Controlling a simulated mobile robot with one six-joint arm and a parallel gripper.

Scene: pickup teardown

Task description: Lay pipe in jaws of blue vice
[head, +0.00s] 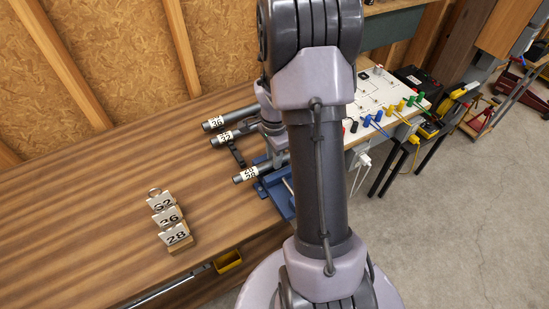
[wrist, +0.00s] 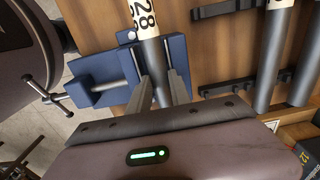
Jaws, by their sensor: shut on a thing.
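The grey pipe labelled 28 (wrist: 150,48) is held between the two fingers of my gripper (wrist: 161,82). In the wrist view it runs across the blue vice (wrist: 88,72), with blue jaw parts showing on both sides of it. I cannot tell whether it rests in the jaws or is just above them. In the head view the labelled end of the pipe (head: 246,175) sticks out left over the blue vice (head: 278,204) at the bench's front edge. My arm hides my gripper's fingertips and much of the vice there.
Pipes 36 (head: 216,123) and 32 (head: 226,138) lie on a black rack (wrist: 226,8) behind the vice. Number cards (head: 170,222) stand on the wooden bench (head: 90,215) to the left. A white panel with coloured plugs (head: 385,90) is at the right.

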